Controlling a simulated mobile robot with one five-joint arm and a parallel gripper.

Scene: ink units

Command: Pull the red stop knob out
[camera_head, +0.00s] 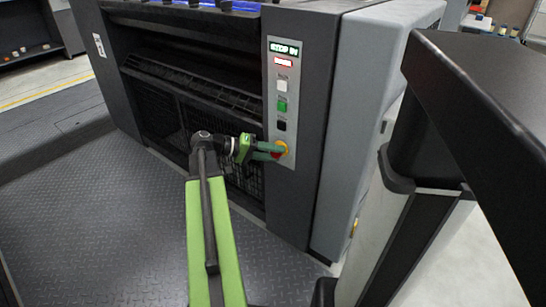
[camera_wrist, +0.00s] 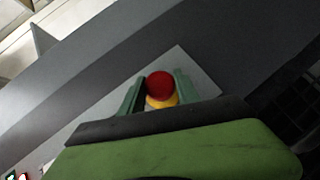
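The red stop knob (camera_wrist: 160,85) shows in the wrist view with a yellow base (camera_wrist: 162,100) behind it. In the head view the knob (camera_head: 280,149) sits at the bottom of the light grey control panel (camera_head: 282,95), partly hidden by my gripper. My gripper (camera_wrist: 158,88) has its two green fingers on either side of the knob, with small gaps visible between fingers and knob. It is open. In the head view my gripper (camera_head: 270,151) reaches the panel from the left. A small display (camera_head: 284,49) at the panel's top appears to read "STOP IN".
Above the knob are a white button (camera_head: 282,86), a green button (camera_head: 281,106) and a black button (camera_head: 281,125). A dark mesh guard (camera_head: 205,125) lies left of the panel. The tread-plate floor (camera_head: 100,210) is clear.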

